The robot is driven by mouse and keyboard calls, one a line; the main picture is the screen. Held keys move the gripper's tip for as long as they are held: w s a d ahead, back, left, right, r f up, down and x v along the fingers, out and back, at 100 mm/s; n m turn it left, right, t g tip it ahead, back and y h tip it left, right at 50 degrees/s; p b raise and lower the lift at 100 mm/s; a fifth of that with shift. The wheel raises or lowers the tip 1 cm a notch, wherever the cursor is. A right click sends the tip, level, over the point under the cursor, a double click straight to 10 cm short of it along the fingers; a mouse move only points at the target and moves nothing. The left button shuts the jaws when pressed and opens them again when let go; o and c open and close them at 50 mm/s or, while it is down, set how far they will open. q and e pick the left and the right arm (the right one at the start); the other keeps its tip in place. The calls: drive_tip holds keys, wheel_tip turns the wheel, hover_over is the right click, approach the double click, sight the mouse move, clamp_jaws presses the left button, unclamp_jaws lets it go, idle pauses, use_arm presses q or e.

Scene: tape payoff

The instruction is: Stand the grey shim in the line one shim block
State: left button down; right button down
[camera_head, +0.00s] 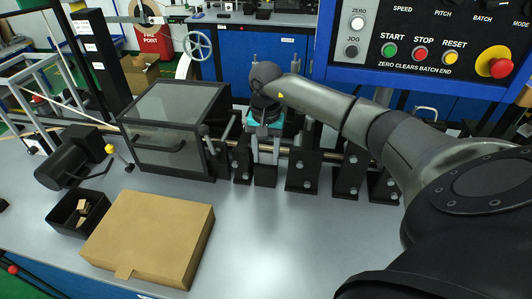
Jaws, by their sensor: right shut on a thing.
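My left gripper is not in view.
A dark box with a clear lid (175,108) stands left of the gripper. Black bolted stands (302,172) flank the block along a rail. A cardboard box (150,235) and a small black bin (78,212) lie in front. The table's front middle is clear.

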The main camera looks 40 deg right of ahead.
drive_tip(key=shift+c, duration=1.4)
unclamp_jaws()
drive_tip(key=shift+a+r, duration=0.1)
wheel_tip(320, 180, up, 15)
drive_tip(key=p, duration=0.1)
drive_tip(key=shift+s, duration=0.15)
